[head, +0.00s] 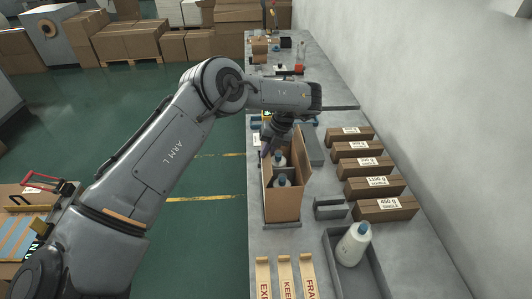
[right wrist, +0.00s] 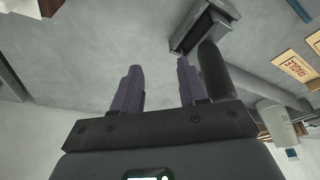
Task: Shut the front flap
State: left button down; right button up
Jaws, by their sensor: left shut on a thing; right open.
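An open brown carton (head: 284,205) stands on the grey bench in the head view, with two white bottles with blue caps (head: 282,181) inside. A narrow cardboard flap (head: 266,168) stands up along its left side. My left gripper (head: 265,149) is at the carton's far left edge, its purple fingers small and partly hidden by my wrist; it is shut, apparently on the carton's flap. My right gripper (right wrist: 158,88) is open and empty in the right wrist view, its fingers apart above the bench. It does not show in the head view.
Several labelled brown boxes (head: 367,164) line the bench's right side. A grey bracket (head: 330,208) stands right of the carton and shows near my right fingers (right wrist: 204,25). A grey tray (head: 377,274) holds a bottle (head: 353,245). Printed strips (head: 284,280) lie in front.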

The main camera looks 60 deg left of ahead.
pick_arm(q)
jog(key=shift+w, duration=0.1)
pick_arm(e)
jog(key=shift+f, duration=0.15)
pick_arm(q)
jog(key=c, duration=1.3)
grip_release()
pick_arm(e)
jog(key=shift+d, duration=0.1)
